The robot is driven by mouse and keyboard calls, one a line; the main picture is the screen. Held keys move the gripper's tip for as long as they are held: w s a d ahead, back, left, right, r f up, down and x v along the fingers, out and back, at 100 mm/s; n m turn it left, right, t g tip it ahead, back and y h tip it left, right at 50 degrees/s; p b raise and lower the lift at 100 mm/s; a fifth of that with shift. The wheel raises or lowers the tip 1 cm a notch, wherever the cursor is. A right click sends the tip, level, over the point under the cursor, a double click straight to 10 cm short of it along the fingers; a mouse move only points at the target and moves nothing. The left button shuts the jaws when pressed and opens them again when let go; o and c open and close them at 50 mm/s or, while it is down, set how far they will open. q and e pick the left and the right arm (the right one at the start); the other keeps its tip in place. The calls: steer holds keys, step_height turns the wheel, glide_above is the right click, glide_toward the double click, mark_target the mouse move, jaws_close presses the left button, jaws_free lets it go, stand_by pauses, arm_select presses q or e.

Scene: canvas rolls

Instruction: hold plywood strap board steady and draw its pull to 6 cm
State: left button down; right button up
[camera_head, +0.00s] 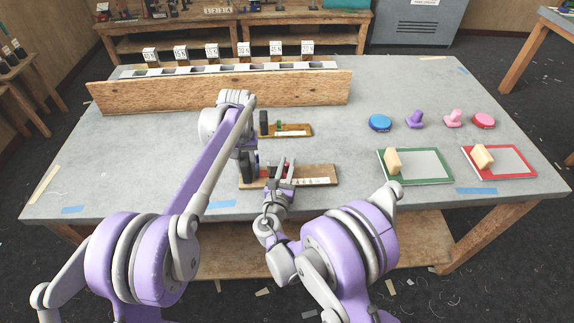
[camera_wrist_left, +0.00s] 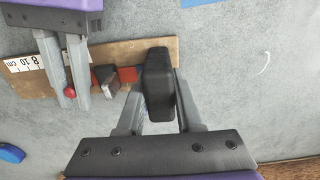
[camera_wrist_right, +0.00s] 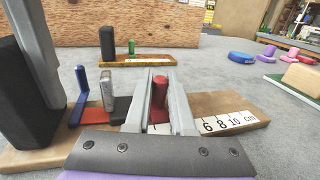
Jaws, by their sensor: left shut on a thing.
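The plywood strap board (camera_head: 318,170) lies near the table's front edge, with a printed cm scale at its right end. A red strap and a red peg-like pull (camera_wrist_right: 159,92) are on it. My left gripper (camera_wrist_left: 158,98) is shut on the black block (camera_wrist_left: 157,72) at the board's left end. My right gripper (camera_wrist_right: 160,88) stands over the board with its fingers on either side of the red pull, which also shows in the left wrist view (camera_wrist_left: 69,92). Slight gaps show beside the pull. The marks 6, 8 and 10 are visible right of it; lower marks are hidden.
A second board (camera_head: 292,131) with a black block and a green peg lies behind. A long wooden panel (camera_head: 150,95) stands at the back left. Blue disc (camera_head: 380,122), purple and pink pieces, and green-framed (camera_head: 440,181) and red-framed (camera_head: 525,175) panels lie right.

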jaws_close()
stand_by(0.9)
